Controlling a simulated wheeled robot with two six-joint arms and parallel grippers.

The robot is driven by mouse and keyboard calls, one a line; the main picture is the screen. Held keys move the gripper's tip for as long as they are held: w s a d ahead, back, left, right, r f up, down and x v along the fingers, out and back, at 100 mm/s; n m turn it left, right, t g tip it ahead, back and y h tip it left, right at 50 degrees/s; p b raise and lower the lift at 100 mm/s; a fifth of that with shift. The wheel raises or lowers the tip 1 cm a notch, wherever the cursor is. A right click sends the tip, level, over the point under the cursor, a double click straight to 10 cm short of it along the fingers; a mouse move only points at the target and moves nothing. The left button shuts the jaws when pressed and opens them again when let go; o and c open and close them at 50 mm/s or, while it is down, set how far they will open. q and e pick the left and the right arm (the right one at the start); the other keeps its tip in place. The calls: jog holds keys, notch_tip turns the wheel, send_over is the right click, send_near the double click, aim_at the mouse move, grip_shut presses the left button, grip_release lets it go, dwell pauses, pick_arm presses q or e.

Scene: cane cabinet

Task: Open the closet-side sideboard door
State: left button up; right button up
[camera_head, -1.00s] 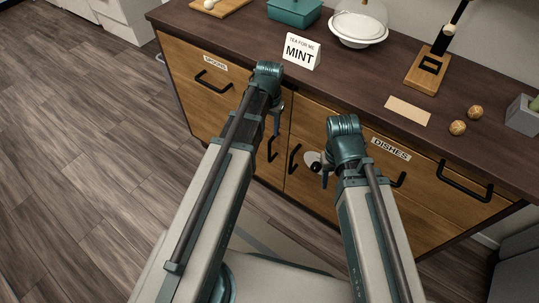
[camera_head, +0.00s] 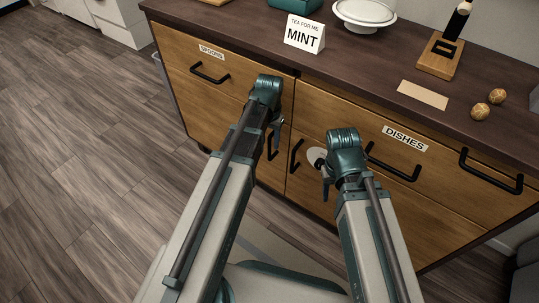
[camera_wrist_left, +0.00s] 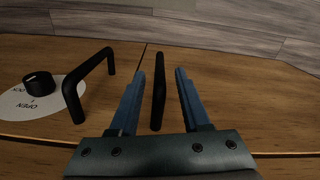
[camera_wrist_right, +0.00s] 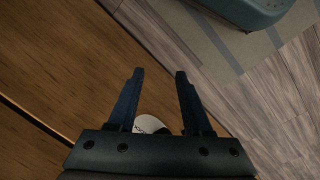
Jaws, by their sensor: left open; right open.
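The wooden sideboard (camera_head: 232,98) has two lower doors meeting at a vertical seam. The left door's black bar handle (camera_head: 272,146) and the right door's handle (camera_head: 296,155) flank that seam. Both doors look shut. My left gripper (camera_head: 277,126) is open. In the left wrist view its fingers (camera_wrist_left: 159,72) lie on either side of a black handle (camera_wrist_left: 159,90), not closed on it. A black knob on a white disc marked OPEN (camera_wrist_left: 40,90) is beside the other handle (camera_wrist_left: 91,82). My right gripper (camera_wrist_right: 157,74) is open and empty near the white disc (camera_wrist_right: 148,124), which it partly hides.
Above the doors are drawers with black handles, one labelled DISHES (camera_head: 405,138). Floor (camera_head: 75,150) is free at left.

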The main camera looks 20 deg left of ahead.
aim_at(269, 148)
pick_arm(q)
notch_tip(269, 148, down, 4)
jog(key=b, duration=0.3)
jog(key=shift+f, duration=0.2)
jog(key=shift+c, duration=0.2)
grip_shut()
jog(key=shift+a, duration=0.1)
dwell(0.9)
